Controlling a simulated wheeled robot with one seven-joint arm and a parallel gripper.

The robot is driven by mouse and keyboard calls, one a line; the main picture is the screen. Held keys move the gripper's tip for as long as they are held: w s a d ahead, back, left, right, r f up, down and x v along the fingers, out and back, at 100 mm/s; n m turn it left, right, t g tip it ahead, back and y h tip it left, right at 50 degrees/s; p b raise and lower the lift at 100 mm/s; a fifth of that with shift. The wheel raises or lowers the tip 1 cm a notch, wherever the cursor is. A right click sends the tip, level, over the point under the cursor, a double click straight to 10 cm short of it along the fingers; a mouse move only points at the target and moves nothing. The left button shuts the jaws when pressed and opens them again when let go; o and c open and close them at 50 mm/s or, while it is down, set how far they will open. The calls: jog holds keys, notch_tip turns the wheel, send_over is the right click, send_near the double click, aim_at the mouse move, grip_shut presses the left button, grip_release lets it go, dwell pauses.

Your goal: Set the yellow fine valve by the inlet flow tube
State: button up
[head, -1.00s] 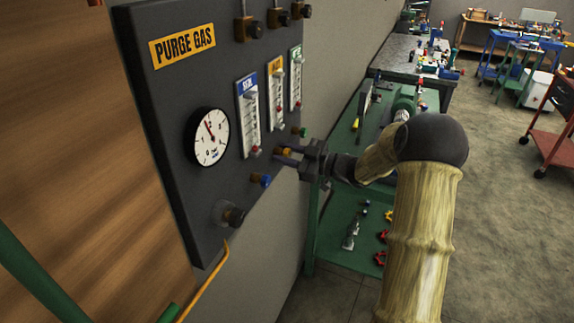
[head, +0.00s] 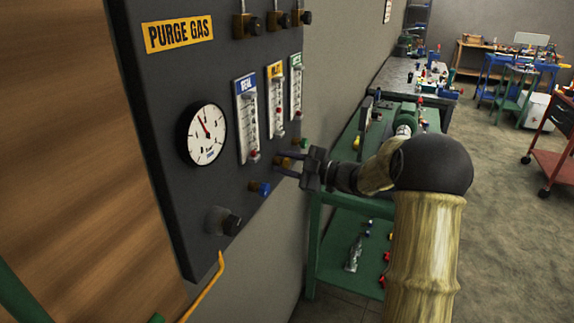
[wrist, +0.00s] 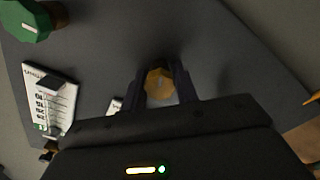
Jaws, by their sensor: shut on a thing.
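The yellow fine valve (wrist: 160,83) is a small yellow knob on the dark purge gas panel, between my two fingers in the wrist view. My gripper (head: 281,167) is shut on it and reaches the panel from the right. The fingers partly cover the knob in the head view. The inlet flow tube (head: 277,105) is the middle white tube with a yellow label, above the valve. A red float shows low in it; its exact reading is too small to tell.
A blue-labelled tube (head: 246,120) and a green-labelled tube (head: 296,88) flank the inlet tube. A blue knob (head: 262,188) and a green knob (head: 303,144) sit near my gripper. A round gauge (head: 207,134) is at left. A green bench (head: 340,200) stands behind my arm.

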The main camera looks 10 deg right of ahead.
jog(key=shift+f, duration=0.1)
jog(key=o, duration=1)
jog(key=b+v, duration=0.1)
jog(key=v, duration=1.6)
jog(key=shift+s+d+b, duration=0.15)
jog(key=shift+b, duration=0.15)
